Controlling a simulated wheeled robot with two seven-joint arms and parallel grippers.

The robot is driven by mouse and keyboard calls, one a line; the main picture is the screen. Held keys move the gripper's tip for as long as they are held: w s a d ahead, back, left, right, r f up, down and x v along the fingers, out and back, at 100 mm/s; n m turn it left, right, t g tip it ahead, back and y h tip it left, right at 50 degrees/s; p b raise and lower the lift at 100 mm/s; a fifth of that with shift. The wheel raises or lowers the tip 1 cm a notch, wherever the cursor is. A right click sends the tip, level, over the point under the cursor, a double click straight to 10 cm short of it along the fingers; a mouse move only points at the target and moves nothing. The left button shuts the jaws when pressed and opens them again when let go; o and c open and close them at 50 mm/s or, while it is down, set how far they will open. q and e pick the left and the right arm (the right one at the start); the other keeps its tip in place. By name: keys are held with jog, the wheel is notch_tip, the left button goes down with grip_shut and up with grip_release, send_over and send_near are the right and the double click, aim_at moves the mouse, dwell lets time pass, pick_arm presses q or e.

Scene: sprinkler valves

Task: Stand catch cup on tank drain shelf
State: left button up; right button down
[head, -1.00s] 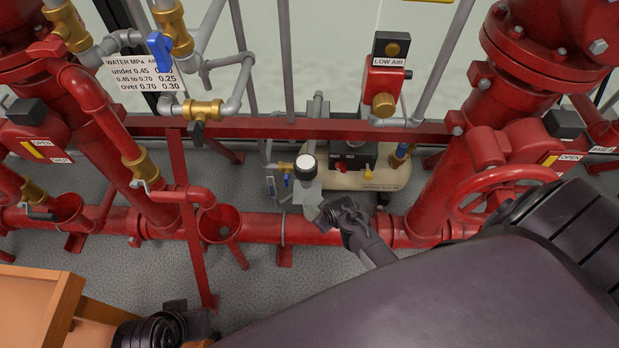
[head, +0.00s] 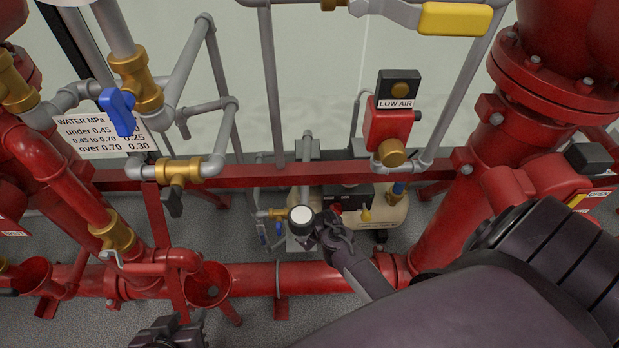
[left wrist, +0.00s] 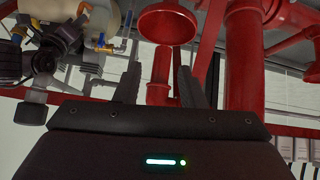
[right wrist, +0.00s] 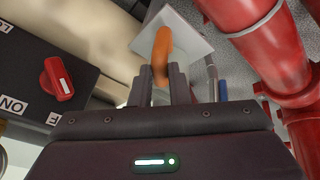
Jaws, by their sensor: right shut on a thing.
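My right gripper (head: 326,228) is at the air tank, just right of a round black-rimmed, white-faced thing (head: 301,217). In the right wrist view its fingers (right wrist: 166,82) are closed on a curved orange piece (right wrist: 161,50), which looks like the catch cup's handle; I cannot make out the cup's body. A pale square plate (right wrist: 182,35), perhaps the drain shelf, shows behind the orange piece; I cannot tell whether they touch. The cream tank (head: 385,213) is partly hidden. My left gripper (left wrist: 160,85) is open and empty; only part of it shows at the head view's bottom edge.
A red horizontal pipe (head: 250,280) runs along the floor below the tank, with a red funnel (head: 208,285) at left. A red rail (head: 260,176) crosses above. Grey pipes and the red LOW AIR switch (head: 388,125) stand over the tank.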

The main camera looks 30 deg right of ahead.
jog(key=shift+f, duration=0.35)
jog(key=shift+r, duration=0.1)
pick_arm(q)
jog(key=w+r+t, duration=0.1)
jog(key=w+r, duration=0.1)
jog(key=w+d+r+t+h, duration=0.1)
jog(key=r, duration=0.1)
jog(key=shift+w+t, duration=0.3)
jog(key=shift+w, duration=0.05)
jog(key=shift+w+r, duration=0.1)
pick_arm(e)
jog(key=c, duration=1.4)
grip_release()
